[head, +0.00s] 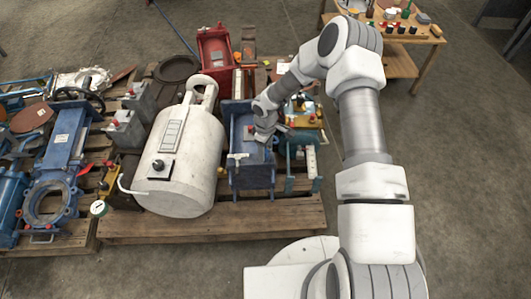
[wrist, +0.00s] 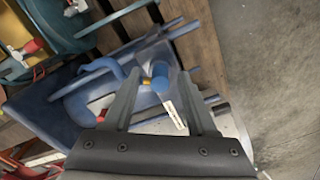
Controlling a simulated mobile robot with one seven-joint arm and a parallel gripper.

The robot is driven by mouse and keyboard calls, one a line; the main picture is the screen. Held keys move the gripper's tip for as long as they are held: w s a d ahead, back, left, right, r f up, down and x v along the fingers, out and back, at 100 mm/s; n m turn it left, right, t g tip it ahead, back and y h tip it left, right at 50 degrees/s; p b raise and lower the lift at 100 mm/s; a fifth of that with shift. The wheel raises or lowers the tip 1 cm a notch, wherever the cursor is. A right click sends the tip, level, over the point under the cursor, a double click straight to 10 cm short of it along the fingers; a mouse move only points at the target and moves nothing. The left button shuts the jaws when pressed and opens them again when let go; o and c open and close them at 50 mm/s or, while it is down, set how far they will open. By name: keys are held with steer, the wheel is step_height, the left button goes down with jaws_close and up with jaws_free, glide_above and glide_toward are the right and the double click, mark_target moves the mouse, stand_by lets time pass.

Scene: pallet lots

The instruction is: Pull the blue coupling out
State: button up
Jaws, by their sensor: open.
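A small blue rounded piece (wrist: 160,84), which looks like the blue coupling, shows in the wrist view with a yellow band beside it and a white tag (wrist: 174,115) hanging below. It lies between the two fingers of my gripper (wrist: 159,74), which are open, with a gap on either side. It sits at a larger blue machine part (wrist: 80,103). In the head view my gripper (head: 264,138) is over the blue open-framed machine (head: 250,177) on the pallet; the coupling cannot be made out there.
A white tank (head: 182,165) stands left of the blue machine. A teal frame (head: 300,160) stands close on its right. A red machine (head: 215,55) is behind. The wooden pallet (head: 200,226) has a bare front strip. A wooden table (head: 400,65) stands at the back right; the floor between is clear.

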mark_target(266, 150)
stand_by(0.4)
jaws_close()
stand_by(1.2)
steer(key=shift+r, duration=0.1)
steer(key=shift+r+p, duration=1.85)
steer(key=shift+r, duration=1.1)
